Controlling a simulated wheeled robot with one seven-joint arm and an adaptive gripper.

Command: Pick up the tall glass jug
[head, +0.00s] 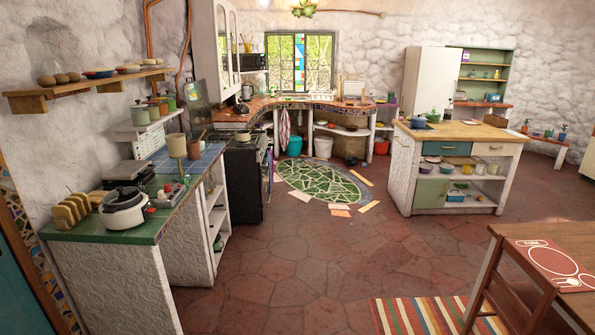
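My gripper is not in view.
A green-tiled counter (75,232) at left holds a white cooker (124,210) and a toast rack. The black stove (246,175) stands beyond. An island (466,132) is at right, a wooden table (515,232) at front right. The middle floor is open.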

